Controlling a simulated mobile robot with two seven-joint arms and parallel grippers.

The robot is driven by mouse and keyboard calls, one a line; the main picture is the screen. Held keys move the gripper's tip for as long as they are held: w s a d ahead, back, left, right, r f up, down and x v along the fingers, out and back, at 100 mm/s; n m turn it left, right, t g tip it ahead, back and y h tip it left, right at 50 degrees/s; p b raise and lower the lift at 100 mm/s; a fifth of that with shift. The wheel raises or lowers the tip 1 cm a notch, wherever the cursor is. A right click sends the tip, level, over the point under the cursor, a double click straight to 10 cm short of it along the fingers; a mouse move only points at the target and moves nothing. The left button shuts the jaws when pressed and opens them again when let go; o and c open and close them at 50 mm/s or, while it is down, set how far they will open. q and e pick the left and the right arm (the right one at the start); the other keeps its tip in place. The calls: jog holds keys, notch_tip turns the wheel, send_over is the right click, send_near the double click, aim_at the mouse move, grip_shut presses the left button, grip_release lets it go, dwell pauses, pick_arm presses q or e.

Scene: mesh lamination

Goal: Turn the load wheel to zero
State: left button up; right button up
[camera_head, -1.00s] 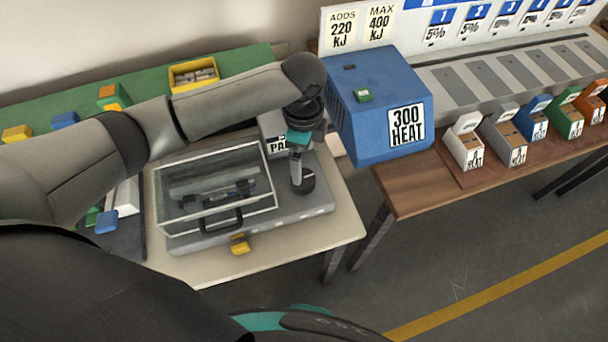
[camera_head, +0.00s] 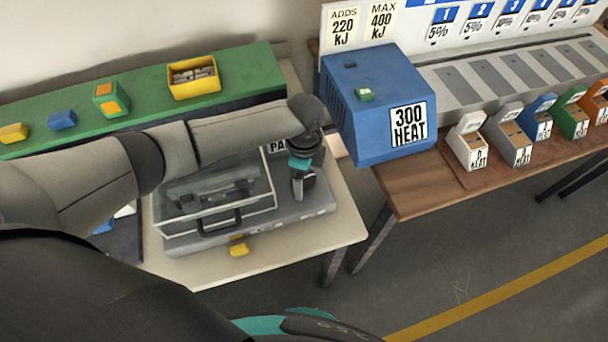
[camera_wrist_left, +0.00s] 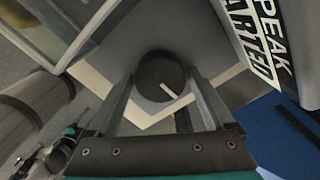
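The load wheel (camera_wrist_left: 153,72) is a round dark knob with a white line mark. In the left wrist view it lies between my left gripper's (camera_wrist_left: 160,84) fingertips, and its mark points to the lower right. The fingers are spread apart on either side of the wheel; I cannot tell whether they touch it. In the head view my left gripper (camera_head: 303,186) points down over the right end of the grey machine (camera_head: 280,218), and it largely hides the wheel there. My right gripper is out of view.
A clear-lidded case with a black handle (camera_head: 222,222) is left of the gripper. The blue "300 HEAT" box (camera_head: 370,135) is to the right. A yellow block (camera_head: 239,249) sits at the machine's front.

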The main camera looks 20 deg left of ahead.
pick_arm(q)
jog(key=c, duration=1)
jog(key=shift+c, duration=0.2)
jog(key=n+p, duration=0.2)
jog(key=p, duration=0.1)
jog(key=shift+d+r, duration=0.1)
jog(key=shift+r, duration=0.1)
jog(key=n+p, duration=0.2)
jog(key=n, duration=0.1)
jog(key=n+p, duration=0.2)
jog(key=shift+n, duration=0.4)
jog(key=n+p, duration=0.3)
jog(key=n, duration=0.1)
jog(key=shift+f, duration=0.1)
jog(key=n+p, duration=0.1)
jog(key=n, duration=0.4)
jog(key=shift+p, duration=0.4)
jog(key=shift+w+f+n, duration=0.1)
jog(key=shift+n, duration=0.2)
